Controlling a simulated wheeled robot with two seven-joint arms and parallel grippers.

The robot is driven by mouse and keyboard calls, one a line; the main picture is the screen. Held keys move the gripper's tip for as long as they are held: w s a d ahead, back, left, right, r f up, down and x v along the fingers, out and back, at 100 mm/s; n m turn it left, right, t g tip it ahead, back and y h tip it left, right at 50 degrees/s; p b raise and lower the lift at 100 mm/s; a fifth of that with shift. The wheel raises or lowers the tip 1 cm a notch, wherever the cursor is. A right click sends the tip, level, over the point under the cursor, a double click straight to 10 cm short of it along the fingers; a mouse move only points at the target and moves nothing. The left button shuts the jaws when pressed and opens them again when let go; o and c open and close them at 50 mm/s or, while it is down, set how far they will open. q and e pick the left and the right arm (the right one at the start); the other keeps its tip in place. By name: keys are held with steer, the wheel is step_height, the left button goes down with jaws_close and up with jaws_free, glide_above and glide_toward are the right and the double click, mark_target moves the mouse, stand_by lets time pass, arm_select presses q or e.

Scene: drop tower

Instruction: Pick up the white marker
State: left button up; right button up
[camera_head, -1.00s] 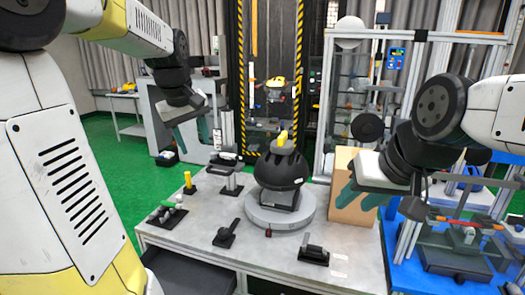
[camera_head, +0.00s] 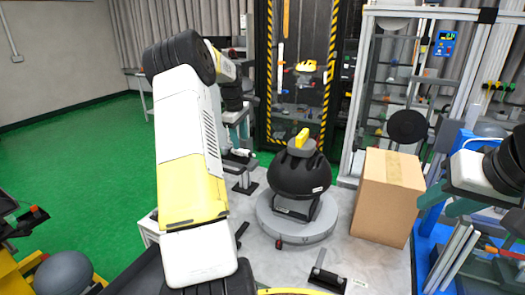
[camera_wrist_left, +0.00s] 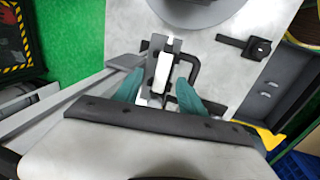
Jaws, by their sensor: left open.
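The white marker (camera_wrist_left: 162,72) shows in the left wrist view as a short white bar in a small grey and black holder (camera_wrist_left: 178,46) on the light bench top. My left gripper (camera_wrist_left: 160,95) is open there, with one teal finger on each side of the marker's near end. I cannot tell whether the fingers touch it. In the head view my left arm hides the marker, and the left gripper's fingers are out of sight. My right gripper (camera_head: 450,205) is at the right in the head view, away from the marker; its finger spacing is unclear.
A black helmet-like dome (camera_head: 298,172) stands on a grey round turntable (camera_head: 325,228). A cardboard box (camera_head: 385,205) is to its right. A black holder (camera_head: 327,275) sits near the bench front. A dark open drawer (camera_wrist_left: 268,98) shows beside the bench in the wrist view.

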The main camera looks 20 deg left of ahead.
mark_target(244, 153)
arm_select(q)
steer(key=f, duration=0.4)
steer(key=shift+w+f, duration=0.2)
steer(key=shift+f, duration=0.15)
jaws_close()
steer(key=shift+r, duration=0.2)
